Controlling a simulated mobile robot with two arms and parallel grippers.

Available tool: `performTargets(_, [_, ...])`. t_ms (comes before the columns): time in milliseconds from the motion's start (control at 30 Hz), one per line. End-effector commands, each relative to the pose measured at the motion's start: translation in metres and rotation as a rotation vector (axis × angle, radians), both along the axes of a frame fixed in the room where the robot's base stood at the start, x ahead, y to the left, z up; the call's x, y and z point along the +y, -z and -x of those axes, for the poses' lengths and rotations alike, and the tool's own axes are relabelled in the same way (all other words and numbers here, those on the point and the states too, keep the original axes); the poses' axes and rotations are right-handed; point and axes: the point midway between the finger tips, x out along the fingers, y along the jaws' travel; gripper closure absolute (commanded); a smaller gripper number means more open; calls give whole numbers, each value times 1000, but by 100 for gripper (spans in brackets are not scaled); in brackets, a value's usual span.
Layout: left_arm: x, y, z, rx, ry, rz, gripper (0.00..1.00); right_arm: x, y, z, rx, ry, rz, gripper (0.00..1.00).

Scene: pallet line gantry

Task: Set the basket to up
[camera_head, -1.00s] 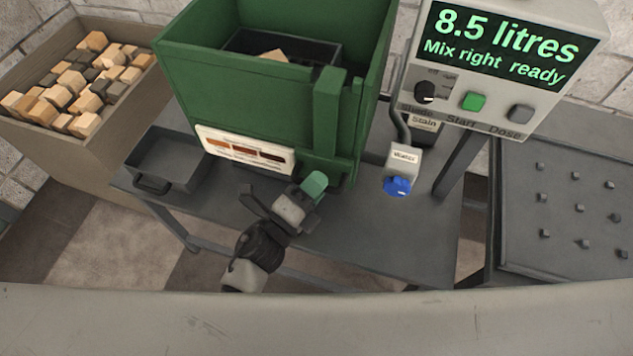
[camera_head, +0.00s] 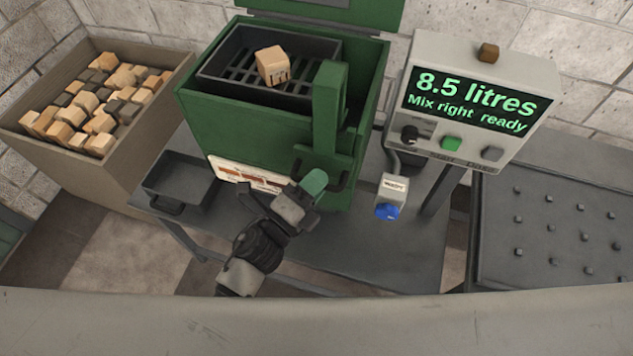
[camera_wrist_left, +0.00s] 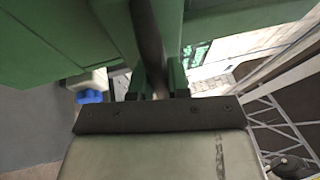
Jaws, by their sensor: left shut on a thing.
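The dark slotted basket (camera_head: 222,78) sits in the top of the green tank (camera_head: 245,135), near its rim, with one pale wooden block (camera_head: 272,66) in it. A green upright post (camera_head: 328,105) stands at the tank's front right, with a dark handle low on it. My left gripper (camera_head: 316,184) is at the foot of this post, its green fingertips against the handle area. In the left wrist view a dark bar (camera_wrist_left: 149,45) runs between the closed fingers (camera_wrist_left: 155,86). The exact grip is partly hidden in the head view. My right gripper is not in view.
A control box (camera_head: 480,100) reads "8.5 litres, Mix right ready". A blue knob (camera_head: 387,211) hangs below it. An empty dark tray (camera_head: 180,182) is left of the tank. A crate of blocks (camera_head: 140,150) stands far left. A studded table (camera_head: 560,225) is right.

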Motion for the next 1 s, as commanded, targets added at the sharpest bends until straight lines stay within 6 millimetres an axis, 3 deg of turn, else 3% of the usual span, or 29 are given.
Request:
performTargets(33, [0, -8, 0, -1, 0, 0, 100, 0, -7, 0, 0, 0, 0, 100])
performTargets(433, [0, -12, -1, -8, 0, 4, 100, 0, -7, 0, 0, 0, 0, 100])
performTargets(467, [0, -12, -1, -8, 0, 4, 79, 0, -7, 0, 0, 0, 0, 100])
performTargets(600, [0, -11, -1, -7, 0, 3, 58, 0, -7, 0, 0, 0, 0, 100])
performTargets(1000, [7, -3, 8, 2, -1, -1, 58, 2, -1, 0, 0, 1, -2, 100])
